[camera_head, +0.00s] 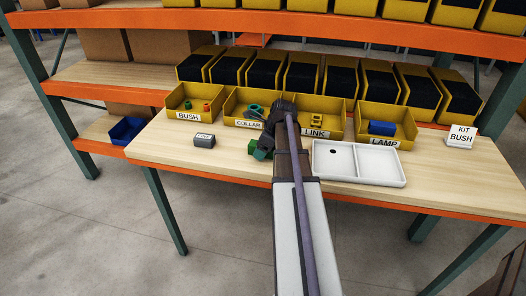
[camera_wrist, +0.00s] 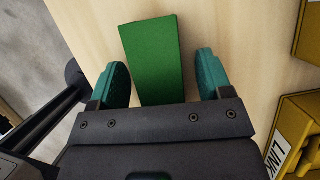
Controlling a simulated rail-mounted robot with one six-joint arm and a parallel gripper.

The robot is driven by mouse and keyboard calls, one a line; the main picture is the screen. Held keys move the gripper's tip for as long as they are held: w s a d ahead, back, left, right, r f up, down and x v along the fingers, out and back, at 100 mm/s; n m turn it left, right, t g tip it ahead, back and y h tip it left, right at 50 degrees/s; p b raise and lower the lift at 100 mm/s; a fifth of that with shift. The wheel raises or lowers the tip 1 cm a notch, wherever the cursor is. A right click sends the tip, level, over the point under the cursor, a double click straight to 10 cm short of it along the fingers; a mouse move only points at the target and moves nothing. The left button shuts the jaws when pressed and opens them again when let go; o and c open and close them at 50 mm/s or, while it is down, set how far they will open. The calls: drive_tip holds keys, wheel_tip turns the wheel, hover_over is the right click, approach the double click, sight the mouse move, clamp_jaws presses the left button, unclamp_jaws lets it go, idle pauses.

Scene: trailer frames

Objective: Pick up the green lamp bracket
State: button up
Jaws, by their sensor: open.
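The green lamp bracket (camera_wrist: 152,50) shows in the wrist view as a plain green block on the wooden bench top. In the head view a small part of it (camera_head: 252,146) shows beside my arm, in front of the COLLAR bin. My gripper (camera_wrist: 161,78) is open, with one teal finger on each side of the block's near part and visible gaps between. In the head view my gripper (camera_head: 263,152) is partly hidden by my own arm. The block's near end is hidden behind the gripper body.
Yellow bins labelled BUSH (camera_head: 188,116), COLLAR (camera_head: 249,125), LINK (camera_head: 314,133) and LAMP (camera_head: 384,142) line the bench. A blue part (camera_head: 382,128) lies in the LAMP bin. A white two-compartment tray (camera_head: 380,163), a grey labelled block (camera_head: 204,140) and a KIT BUSH sign (camera_head: 461,136) stand nearby.

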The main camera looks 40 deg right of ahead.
drive_tip(key=shift+f, duration=0.15)
drive_tip(key=c, duration=1.1)
drive_tip(key=shift+o, duration=0.2)
